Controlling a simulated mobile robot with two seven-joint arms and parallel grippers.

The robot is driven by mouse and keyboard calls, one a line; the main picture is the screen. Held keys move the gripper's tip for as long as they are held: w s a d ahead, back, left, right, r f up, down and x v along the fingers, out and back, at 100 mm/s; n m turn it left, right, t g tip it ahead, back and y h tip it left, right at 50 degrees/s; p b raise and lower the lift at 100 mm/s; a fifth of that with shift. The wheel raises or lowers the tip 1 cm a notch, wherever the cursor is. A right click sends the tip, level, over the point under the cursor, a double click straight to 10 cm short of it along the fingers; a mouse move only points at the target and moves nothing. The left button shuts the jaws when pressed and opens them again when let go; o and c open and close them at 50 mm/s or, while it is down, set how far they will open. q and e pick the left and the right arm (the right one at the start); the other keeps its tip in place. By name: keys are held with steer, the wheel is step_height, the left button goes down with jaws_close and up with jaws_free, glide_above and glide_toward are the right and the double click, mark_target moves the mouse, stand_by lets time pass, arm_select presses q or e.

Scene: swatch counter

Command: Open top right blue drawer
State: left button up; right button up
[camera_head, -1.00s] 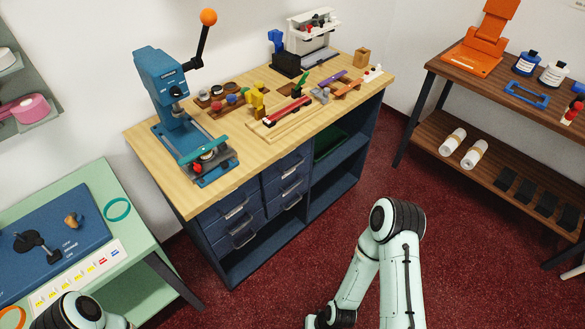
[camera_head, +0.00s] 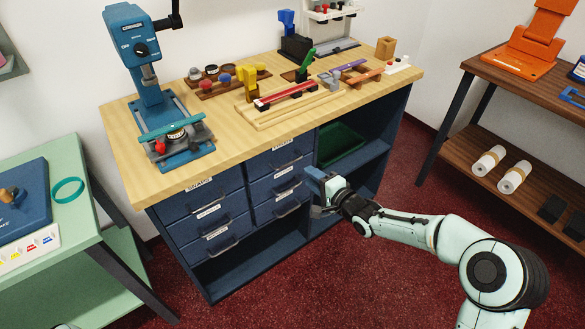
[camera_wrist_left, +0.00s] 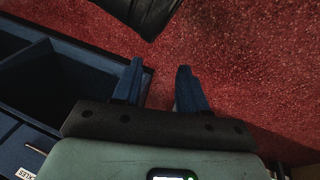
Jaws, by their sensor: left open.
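The top right blue drawer (camera_head: 264,164) is in the right column of the blue cabinet, just under the wooden counter top, and looks closed.
Other closed blue drawers (camera_head: 212,221) with labels sit beside and below. An open shelf bay holds a green bin (camera_head: 340,145). A blue press (camera_head: 150,85) and tools stand on the counter top (camera_head: 235,145). A mint table (camera_head: 95,215) stands left, a brown shelf right.

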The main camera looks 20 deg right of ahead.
mark_target(291, 163)
arm_select(q)
steer(key=s+a+f+g+b, duration=0.1)
steer(key=s+f+g+b, duration=0.1)
steer(key=s+f, duration=0.3)
steer(key=shift+f+b, duration=0.25)
steer(key=shift+b, duration=0.15)
arm_select(e)
steer(key=x, duration=1)
steer(key=shift+f, duration=0.15)
arm_select(q)
steer(key=shift+a, duration=0.1)
arm_select(e)
jaws_close()
